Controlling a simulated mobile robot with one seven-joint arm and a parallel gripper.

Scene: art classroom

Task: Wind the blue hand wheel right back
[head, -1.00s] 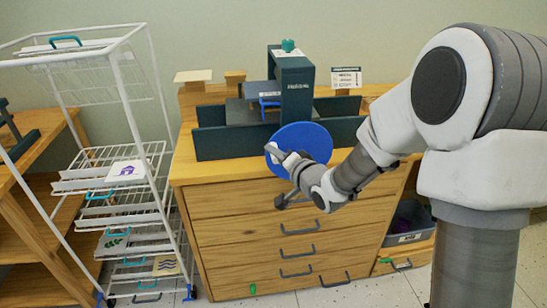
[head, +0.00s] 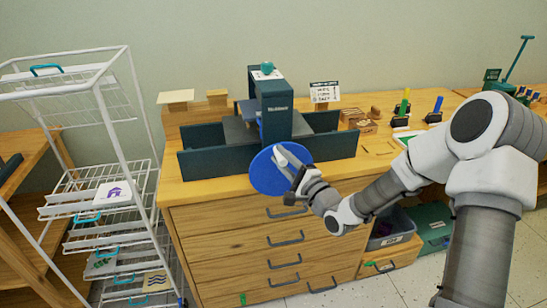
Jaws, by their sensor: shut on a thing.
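The blue hand wheel (head: 266,177) is a large disc on the front of the dark green press (head: 277,108), which stands on the wooden drawer cabinet. My gripper (head: 287,160) reaches the wheel from the right, at its upper right part, and is shut on it or on its handle. The fingers and wrist cover the right side of the wheel, so the exact grip is hidden. The press bed (head: 205,150) shows as dark side rails to the left and right of the upright frame.
A white wire drying rack (head: 118,120) stands close on the left. Drawer handles (head: 287,212) stick out below the wheel. Small blocks and inking tools (head: 403,110) lie on the bench to the right. A grey bin (head: 392,228) sits at lower right.

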